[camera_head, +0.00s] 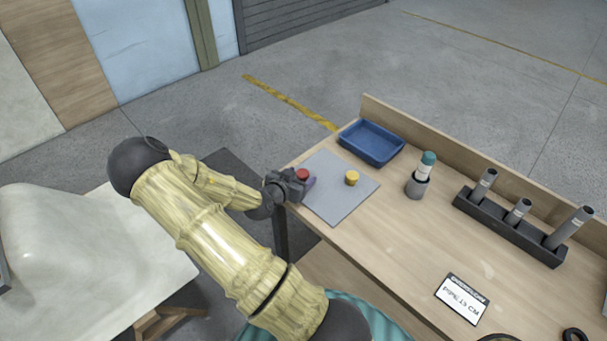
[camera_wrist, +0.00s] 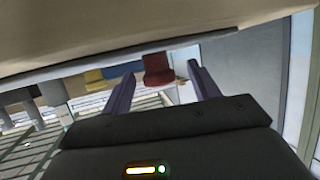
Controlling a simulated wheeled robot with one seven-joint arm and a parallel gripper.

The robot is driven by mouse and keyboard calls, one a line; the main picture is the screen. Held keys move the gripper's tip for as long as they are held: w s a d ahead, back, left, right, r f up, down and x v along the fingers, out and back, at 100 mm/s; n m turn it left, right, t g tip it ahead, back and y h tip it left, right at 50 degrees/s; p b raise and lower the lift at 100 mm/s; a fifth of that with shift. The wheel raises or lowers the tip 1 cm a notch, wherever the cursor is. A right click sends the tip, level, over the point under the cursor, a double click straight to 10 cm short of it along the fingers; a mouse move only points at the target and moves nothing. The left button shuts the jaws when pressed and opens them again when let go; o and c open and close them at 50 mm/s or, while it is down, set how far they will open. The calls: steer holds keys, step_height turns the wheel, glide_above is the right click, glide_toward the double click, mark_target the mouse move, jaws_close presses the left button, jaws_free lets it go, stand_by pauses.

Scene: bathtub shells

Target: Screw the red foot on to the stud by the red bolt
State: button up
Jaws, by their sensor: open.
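The red foot (camera_head: 302,174) stands on the grey mat (camera_head: 334,205) at the near left end of the workbench. My gripper (camera_head: 299,181) is low beside it, reaching in from the left. In the wrist view, which looks upside down, the red foot (camera_wrist: 157,66) sits between the tips of my two open fingers (camera_wrist: 162,76), with gaps visible on both sides. A yellow foot (camera_head: 351,178) stands on the mat to the right. The white tub shell (camera_head: 75,235) is at the left, partly behind my arm. I cannot make out the stud or red bolt.
A blue tray (camera_head: 371,143) lies behind the mat. A grey holder with a teal-topped bottle (camera_head: 427,164), a dark rack of grey tubes (camera_head: 508,229) and a white label card (camera_head: 462,299) are to the right. A raised board edges the bench's back.

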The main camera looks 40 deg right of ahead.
mark_target(303, 173)
steer(key=shift+x, duration=0.9)
steer(key=shift+s, duration=0.1)
steer(key=shift+d, duration=0.1)
steer(key=c, duration=1.1)
steer(key=shift+r, duration=0.1)
step_height(303, 173, up, 10)
steer(key=shift+f, duration=0.1)
